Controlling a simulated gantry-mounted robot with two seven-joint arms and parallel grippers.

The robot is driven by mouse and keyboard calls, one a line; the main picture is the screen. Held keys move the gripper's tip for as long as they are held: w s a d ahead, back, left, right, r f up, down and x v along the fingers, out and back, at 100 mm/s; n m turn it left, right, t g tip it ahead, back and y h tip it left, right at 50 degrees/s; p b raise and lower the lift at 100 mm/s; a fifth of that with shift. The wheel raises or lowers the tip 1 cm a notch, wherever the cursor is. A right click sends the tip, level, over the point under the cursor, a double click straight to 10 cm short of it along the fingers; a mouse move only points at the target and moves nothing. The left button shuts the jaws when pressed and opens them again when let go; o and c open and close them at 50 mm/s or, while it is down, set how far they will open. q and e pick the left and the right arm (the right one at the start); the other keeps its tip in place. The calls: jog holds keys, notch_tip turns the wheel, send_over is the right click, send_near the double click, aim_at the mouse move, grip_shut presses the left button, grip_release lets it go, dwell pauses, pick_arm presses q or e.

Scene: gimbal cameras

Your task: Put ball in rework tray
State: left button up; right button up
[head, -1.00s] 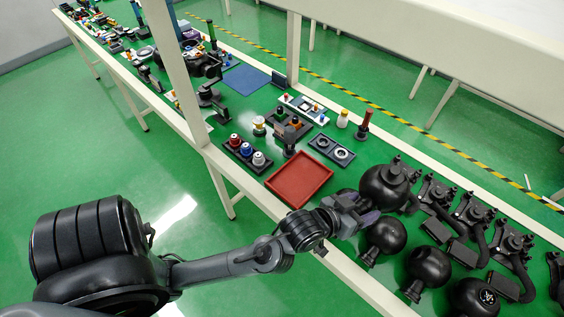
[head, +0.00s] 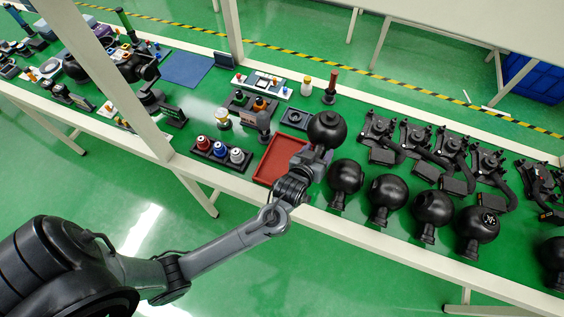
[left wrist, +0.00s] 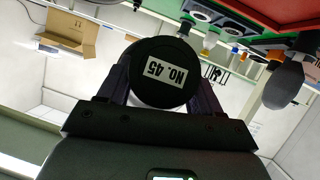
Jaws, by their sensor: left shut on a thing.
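My left gripper (head: 322,150) is shut on a black ball camera (head: 327,129) and holds it raised. The ball's round end points up in the head view. In the left wrist view the held part (left wrist: 165,72) is a black round end with a white "NO. 45" label between the fingers. The red rectangular tray (head: 270,165) lies on the green bench top beside the gripper and looks empty where it shows. My gripper and wrist hide its right part. It also shows at the top right of the left wrist view (left wrist: 285,12). My right gripper is not in view.
Several black balls (head: 388,192) stand in a row right of the tray, with black gimbal mounts (head: 415,140) behind. A rack with red, blue and white-capped bottles (head: 220,150) stands left of it. A dark holder (head: 295,117) is behind it. A bench post (head: 100,75) rises at left.

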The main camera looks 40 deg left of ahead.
pick_arm(q)
jog(key=s+a+f, duration=0.2)
jog(key=a, duration=0.1)
jog(key=s+a+f, duration=0.2)
jog(key=a, duration=0.1)
jog(key=s+a+f, duration=0.3)
jog(key=shift+s+b, duration=0.1)
jog(key=shift+b, duration=0.2)
jog(key=shift+f+b, duration=0.4)
jog(key=shift+f, duration=1.65)
jog(key=shift+f, duration=0.1)
jog(key=o, duration=1.4)
jog(key=shift+f, duration=0.1)
jog(key=shift+o, duration=0.2)
